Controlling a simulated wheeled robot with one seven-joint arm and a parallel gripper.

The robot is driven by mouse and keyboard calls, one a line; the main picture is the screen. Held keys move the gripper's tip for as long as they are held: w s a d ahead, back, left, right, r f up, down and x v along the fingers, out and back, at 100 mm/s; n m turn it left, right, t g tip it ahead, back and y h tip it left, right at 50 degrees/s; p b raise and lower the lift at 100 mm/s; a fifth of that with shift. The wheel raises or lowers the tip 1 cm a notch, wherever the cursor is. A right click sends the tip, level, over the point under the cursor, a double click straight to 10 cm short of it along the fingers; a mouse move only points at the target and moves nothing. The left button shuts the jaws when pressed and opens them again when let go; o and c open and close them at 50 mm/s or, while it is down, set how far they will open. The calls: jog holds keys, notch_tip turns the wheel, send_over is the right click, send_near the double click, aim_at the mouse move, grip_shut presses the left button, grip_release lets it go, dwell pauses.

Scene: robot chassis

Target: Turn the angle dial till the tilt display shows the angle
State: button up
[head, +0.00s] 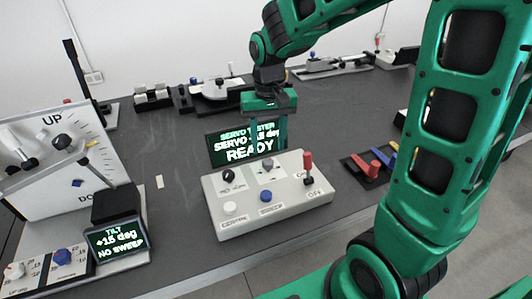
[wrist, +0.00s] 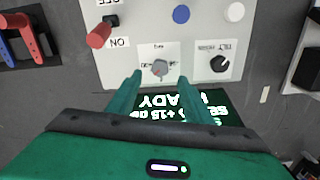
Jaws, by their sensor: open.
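The grey angle dial (wrist: 159,67) sits on a white scale plate on the tester box (wrist: 115,70). The dial also shows in the head view (head: 266,166). My gripper (wrist: 160,77) is open, one finger on each side of the dial in the wrist view. Whether the fingers touch it I cannot tell. In the head view my gripper (head: 268,146) points down over the back of the box. The tilt display (head: 118,241) at lower left reads "+15 deg" and "NO SWEEP". The tester screen (head: 240,149) behind the box reads about "+15 deg" and "READY", partly covered by my fingers.
The box also bears a black knob (wrist: 220,64), a red-handled switch (head: 307,162), a white button (head: 229,208) and a blue button (head: 271,209). A tilt board (head: 60,150) stands at left. Red and blue levers (head: 374,167) lie to the right.

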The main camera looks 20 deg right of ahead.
aim_at(268, 161)
notch_tip(268, 161, up, 5)
jog(key=shift+r, duration=0.1)
dwell(0.6)
jog(key=s+d+f+m, duration=0.1)
jog(key=s+d+m, duration=0.1)
jog(key=s+d, duration=0.6)
jog(key=s+d+m, duration=0.2)
jog(key=s+d, duration=0.7)
jog(key=s, duration=0.6)
jog(key=shift+s+f, duration=0.4)
